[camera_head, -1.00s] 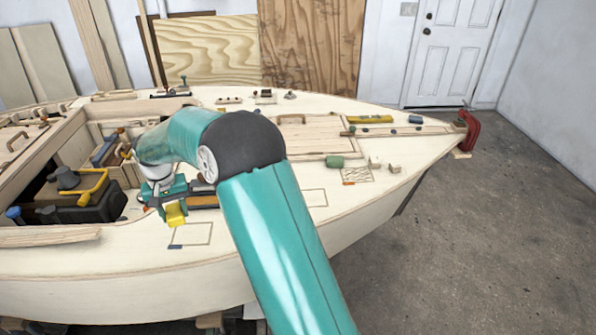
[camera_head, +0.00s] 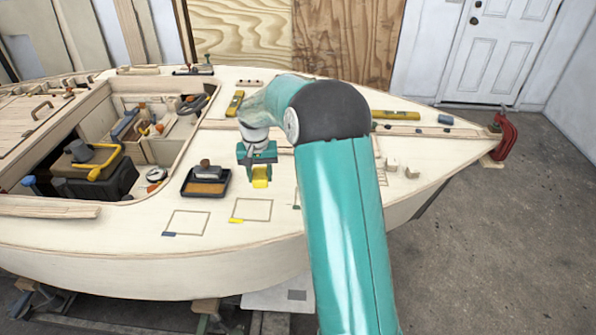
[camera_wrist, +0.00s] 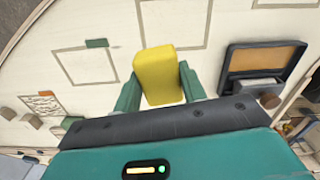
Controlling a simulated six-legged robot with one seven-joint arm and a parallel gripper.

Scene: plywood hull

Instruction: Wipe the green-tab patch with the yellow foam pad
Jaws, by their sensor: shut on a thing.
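My gripper (camera_head: 259,163) is shut on the yellow foam pad (camera_head: 260,178), over the deck to the right of the black tray. In the wrist view the pad (camera_wrist: 158,75) sits between the two green fingers. Whether it touches the deck is unclear. The green-tab patch (camera_wrist: 86,67) is a thin-lined rectangle to the left of the pad in the wrist view, with its green tab (camera_wrist: 97,43) at one corner. In the head view my arm covers nearly all of this patch; a bit of the tab (camera_head: 296,207) shows.
The black tray (camera_head: 184,190) with an orange bed stands left of my gripper. A yellow-tab patch (camera_head: 252,210) and a blue-tab patch (camera_head: 187,223) lie nearer the hull edge. An orange-tab patch (camera_wrist: 42,104) and small blocks (camera_wrist: 30,121) lie beyond the green-tab patch.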

